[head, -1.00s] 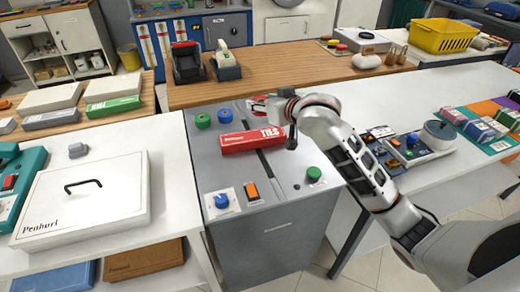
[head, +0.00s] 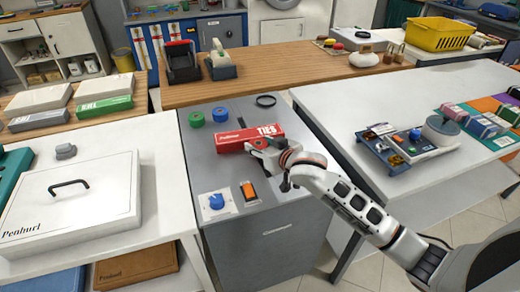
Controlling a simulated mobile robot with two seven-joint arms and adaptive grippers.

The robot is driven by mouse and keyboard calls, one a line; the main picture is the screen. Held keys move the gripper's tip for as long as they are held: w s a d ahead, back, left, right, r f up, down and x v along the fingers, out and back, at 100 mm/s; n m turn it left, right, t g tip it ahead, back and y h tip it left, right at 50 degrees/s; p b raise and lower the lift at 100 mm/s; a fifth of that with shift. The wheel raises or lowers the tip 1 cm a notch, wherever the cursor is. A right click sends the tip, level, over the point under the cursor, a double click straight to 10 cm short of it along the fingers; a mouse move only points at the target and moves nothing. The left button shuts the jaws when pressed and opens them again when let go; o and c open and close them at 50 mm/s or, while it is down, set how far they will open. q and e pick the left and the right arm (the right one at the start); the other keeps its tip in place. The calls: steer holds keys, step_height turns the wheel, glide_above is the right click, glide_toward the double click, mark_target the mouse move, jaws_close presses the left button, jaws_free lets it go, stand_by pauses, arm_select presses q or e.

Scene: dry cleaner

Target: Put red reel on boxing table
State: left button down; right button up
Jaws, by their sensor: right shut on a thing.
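My right gripper (head: 261,148) is over the grey table (head: 265,215), at the front edge of the red TIES box (head: 235,139). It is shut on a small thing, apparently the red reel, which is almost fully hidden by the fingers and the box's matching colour. A black ring (head: 265,100) lies bare at the back of the grey table. My left gripper is not in view. I cannot tell from the picture which table is the boxing table.
A blue knob (head: 216,201) and an orange switch (head: 249,191) sit on the grey table's front. A wooden counter (head: 290,62) runs behind.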

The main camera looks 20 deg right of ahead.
steer(key=shift+f, duration=0.7)
steer(key=o, duration=1.1)
